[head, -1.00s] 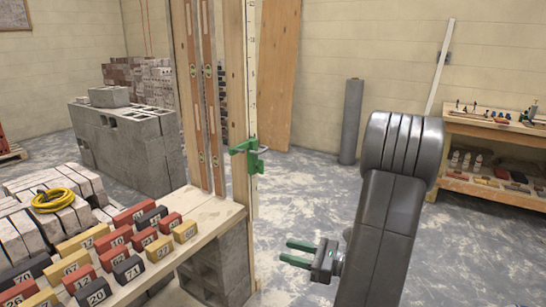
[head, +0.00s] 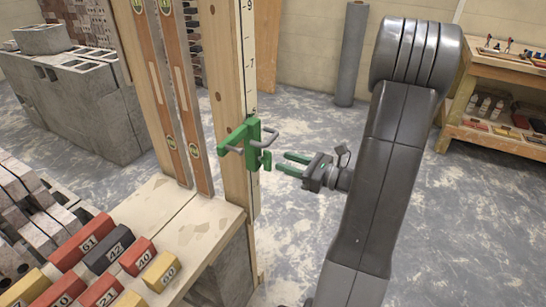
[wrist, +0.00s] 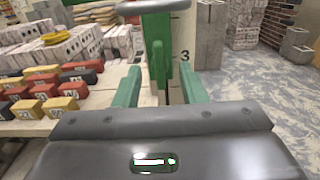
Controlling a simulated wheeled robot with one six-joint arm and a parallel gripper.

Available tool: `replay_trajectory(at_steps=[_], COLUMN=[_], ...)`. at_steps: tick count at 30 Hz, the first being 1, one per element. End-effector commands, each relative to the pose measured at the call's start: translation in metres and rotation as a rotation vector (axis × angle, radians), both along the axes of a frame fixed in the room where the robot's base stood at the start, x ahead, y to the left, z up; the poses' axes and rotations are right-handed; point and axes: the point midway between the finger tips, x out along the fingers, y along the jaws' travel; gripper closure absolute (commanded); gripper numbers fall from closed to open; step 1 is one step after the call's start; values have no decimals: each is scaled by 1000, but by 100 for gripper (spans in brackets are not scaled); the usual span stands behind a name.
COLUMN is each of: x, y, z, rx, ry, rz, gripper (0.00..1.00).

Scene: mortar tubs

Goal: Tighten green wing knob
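A green clamp (head: 252,145) with a grey handle (head: 270,136) is fixed on the tall wooden post with a measuring scale. A small green piece (head: 267,160) at its lower right looks like the wing knob. My gripper (head: 283,162), with green fingers, is open just right of this piece, with a small gap in the head view. In the wrist view, an upright green part (wrist: 158,60) stands between and beyond the open fingertips (wrist: 160,75), under the grey handle (wrist: 152,6). I cannot tell whether a finger touches it.
The wooden post (head: 228,100) and two spirit levels (head: 172,90) stand left of my gripper. A bench top (head: 190,225) with numbered coloured blocks (head: 140,257) is lower left. A shelf table (head: 500,95) is at right.

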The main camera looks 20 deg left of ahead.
Motion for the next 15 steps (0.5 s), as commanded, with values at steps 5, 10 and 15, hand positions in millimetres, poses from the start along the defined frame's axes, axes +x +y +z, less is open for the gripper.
replay_trajectory(at_steps=[5,10,15], x=[1,3,4], y=[29,46,52], z=[0,0,0], rx=[0,0,0], ry=[0,0,0], rz=[4,2,0], gripper=[63,63,63])
